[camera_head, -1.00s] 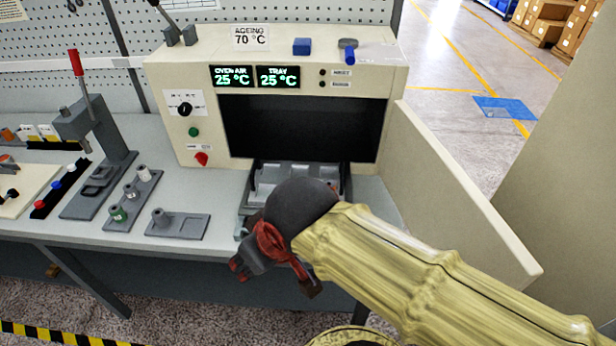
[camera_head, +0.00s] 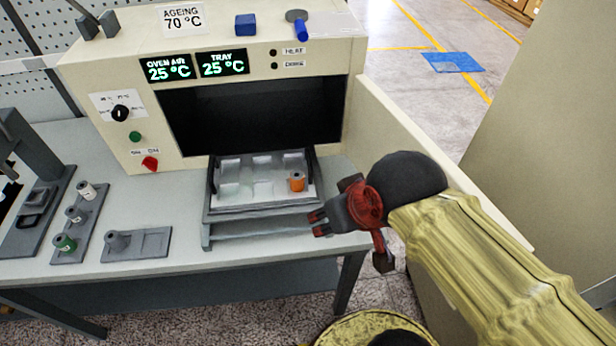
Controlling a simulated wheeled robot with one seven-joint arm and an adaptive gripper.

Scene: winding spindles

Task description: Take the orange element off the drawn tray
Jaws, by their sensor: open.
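The orange element (camera_head: 297,182) is a small cylinder with a pale top. It stands at the right side of the drawn tray (camera_head: 262,210). The tray has a light floor with several shallow pockets and a dark frame, and it is pulled out in front of the oven opening. My gripper (camera_head: 316,221) is open and empty. It is just off the tray's front right corner, to the right of and nearer than the orange element, pointing left. There is a visible gap between the fingers and the element.
The oven (camera_head: 230,70) stands behind the tray, with its dark chamber (camera_head: 250,115) open. Its open door (camera_head: 430,160) extends along the right, behind my arm. A grey rack (camera_head: 80,225) with several spools and a grey fixture (camera_head: 155,244) are to the left. The bench between fixture and tray is clear.

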